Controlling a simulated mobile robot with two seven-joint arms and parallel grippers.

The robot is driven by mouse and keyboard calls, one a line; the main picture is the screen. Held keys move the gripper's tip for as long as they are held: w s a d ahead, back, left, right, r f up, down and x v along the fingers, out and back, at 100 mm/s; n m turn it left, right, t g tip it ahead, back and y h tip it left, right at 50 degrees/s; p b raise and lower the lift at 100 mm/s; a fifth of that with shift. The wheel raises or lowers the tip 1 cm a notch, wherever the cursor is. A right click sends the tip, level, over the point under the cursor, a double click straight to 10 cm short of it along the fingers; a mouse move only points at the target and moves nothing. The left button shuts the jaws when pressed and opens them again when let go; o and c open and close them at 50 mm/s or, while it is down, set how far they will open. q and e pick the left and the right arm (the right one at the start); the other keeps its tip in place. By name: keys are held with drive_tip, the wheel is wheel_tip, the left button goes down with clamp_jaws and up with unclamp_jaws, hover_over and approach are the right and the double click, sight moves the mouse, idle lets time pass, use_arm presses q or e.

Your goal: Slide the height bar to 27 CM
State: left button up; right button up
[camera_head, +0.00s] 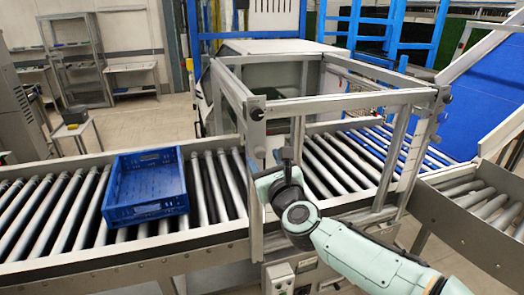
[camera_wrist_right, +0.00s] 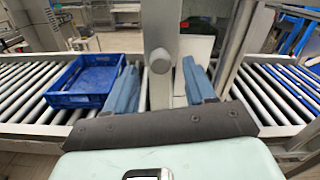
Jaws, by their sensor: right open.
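The height bar (camera_head: 350,103) is a grey metal crossbar running level between two upright posts over the conveyor. A dark round knob (camera_head: 257,114) sits at its left end, on the near left post (camera_head: 257,200), and another knob (camera_head: 447,97) at its right end. No scale numbers are legible. My right gripper (camera_head: 286,158) is in front of the frame, just right of the near left post and below the bar. In the right wrist view its two blue fingers (camera_wrist_right: 161,88) are apart, with a round grey knob (camera_wrist_right: 160,61) on a post showing between them. I cannot tell whether they touch it. My left gripper is out of view.
A blue crate (camera_head: 121,213) sits on the roller conveyor (camera_head: 50,215) left of the frame; it also shows in the wrist view (camera_wrist_right: 62,100). A grey machine enclosure stands behind the frame. Another roller section (camera_head: 480,200) lies at the right, beside a blue slope (camera_head: 485,110).

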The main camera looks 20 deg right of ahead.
sight(261, 155)
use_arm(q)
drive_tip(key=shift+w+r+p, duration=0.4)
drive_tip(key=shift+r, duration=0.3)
use_arm(e)
drive_tip(key=shift+w+a, duration=0.1)
drive_tip(key=shift+w, duration=1.5)
clamp_jaws()
use_arm(q)
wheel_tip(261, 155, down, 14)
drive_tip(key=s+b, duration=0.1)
drive_tip(key=b, duration=1.3)
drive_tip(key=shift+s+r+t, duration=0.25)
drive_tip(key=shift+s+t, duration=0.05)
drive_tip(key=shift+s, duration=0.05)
use_arm(e)
wheel_tip(261, 155, down, 13)
unclamp_jaws()
drive_tip(key=shift+s, duration=0.1)
